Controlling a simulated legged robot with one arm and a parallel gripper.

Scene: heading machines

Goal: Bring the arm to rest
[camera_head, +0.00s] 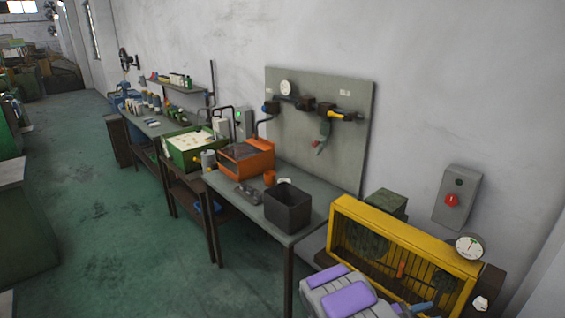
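My gripper cannot be made out in the camera_head view. A light grey part with purple panels (340,295) shows at the bottom edge, right of centre, and looks like part of my own body. Its lower end is cut off by the frame. It shows in front of a yellow-framed machine (400,228). I cannot tell from this view how the rest of the arm is posed.
A workbench (300,179) along the wall carries a dark open bin (287,208) and an orange machine (246,160). A grey panel (345,100) with fittings stands behind. A red-button box (457,197) is on the right wall. Green floor (80,190) lies open on the left.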

